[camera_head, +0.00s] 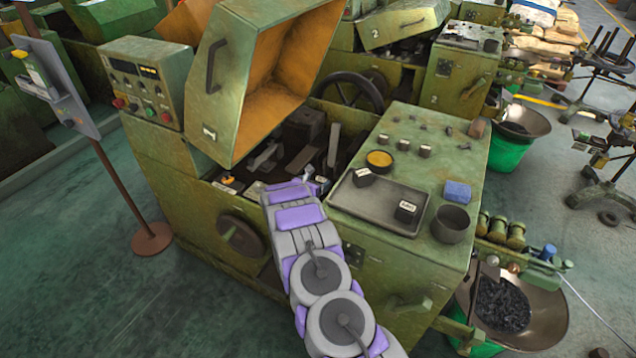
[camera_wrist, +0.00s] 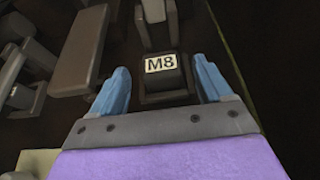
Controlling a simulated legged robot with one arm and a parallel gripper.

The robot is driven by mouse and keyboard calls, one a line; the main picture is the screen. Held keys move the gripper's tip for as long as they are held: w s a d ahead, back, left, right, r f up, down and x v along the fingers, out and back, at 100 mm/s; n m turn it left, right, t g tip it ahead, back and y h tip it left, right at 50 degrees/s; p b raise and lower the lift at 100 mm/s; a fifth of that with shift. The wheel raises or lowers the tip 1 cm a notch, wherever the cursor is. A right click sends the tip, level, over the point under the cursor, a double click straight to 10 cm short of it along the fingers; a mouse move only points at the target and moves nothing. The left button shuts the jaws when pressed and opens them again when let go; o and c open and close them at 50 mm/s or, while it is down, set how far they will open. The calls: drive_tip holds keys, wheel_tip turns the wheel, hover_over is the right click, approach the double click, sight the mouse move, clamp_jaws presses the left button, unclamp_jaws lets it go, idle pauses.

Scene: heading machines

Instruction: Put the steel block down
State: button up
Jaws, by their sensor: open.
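A dark steel block (camera_wrist: 168,88) with a white M8 label lies in the machine's dark opening. In the wrist view it sits between the two blue fingers of my gripper (camera_wrist: 161,68). The fingers are spread, one on each side of the block, and a gap shows at the left finger. In the head view my gripper (camera_head: 308,178) reaches into the front of the opening, and I cannot make the block out there.
The raised green cover (camera_head: 222,85) stands behind and left of my gripper. Right of it, a grey tray (camera_head: 345,204) holds dark labelled blocks (camera_head: 406,211). A blue block (camera_head: 457,191) and grey cup (camera_head: 451,223) stand beside the tray. Metal bars (camera_wrist: 83,50) lie left of the block.

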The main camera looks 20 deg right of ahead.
drive_tip(key=p+v, duration=0.1)
drive_tip(key=v, duration=0.9)
drive_tip(key=shift+s, duration=0.15)
